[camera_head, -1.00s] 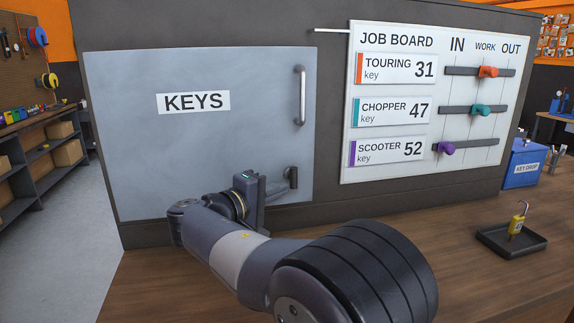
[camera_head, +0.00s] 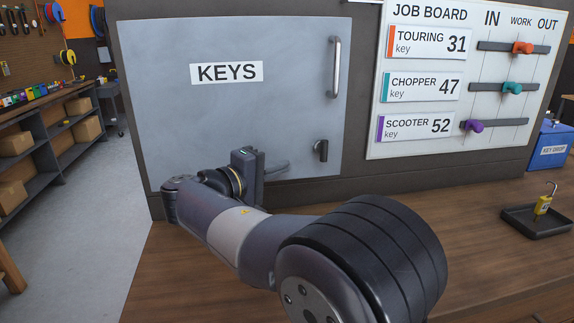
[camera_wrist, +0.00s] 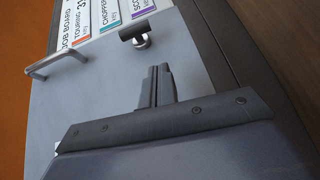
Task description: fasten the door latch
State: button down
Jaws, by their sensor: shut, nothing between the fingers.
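The grey door (camera_head: 160,110) marked KEYS appears closed against its dark surround. The door latch (camera_head: 321,150) is a small dark lever near the door's lower right corner, upright in the head view. It also shows in the wrist view (camera_wrist: 133,33), at top centre, with a short metal piece beside it. My gripper (camera_head: 286,166) is left of the latch and slightly lower, close to the door face, with a visible gap to the latch. In the wrist view my gripper's fingers (camera_wrist: 157,72) are together and empty, pointing toward the latch.
A vertical bar handle (camera_head: 335,68) stands out above the latch. The job board (camera_head: 470,70) with sliders is to the right. A blue KEY DROP box (camera_head: 552,148) stands behind.

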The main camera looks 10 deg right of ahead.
jog(key=v, duration=0.6)
jog(key=shift+a+f, duration=0.25)
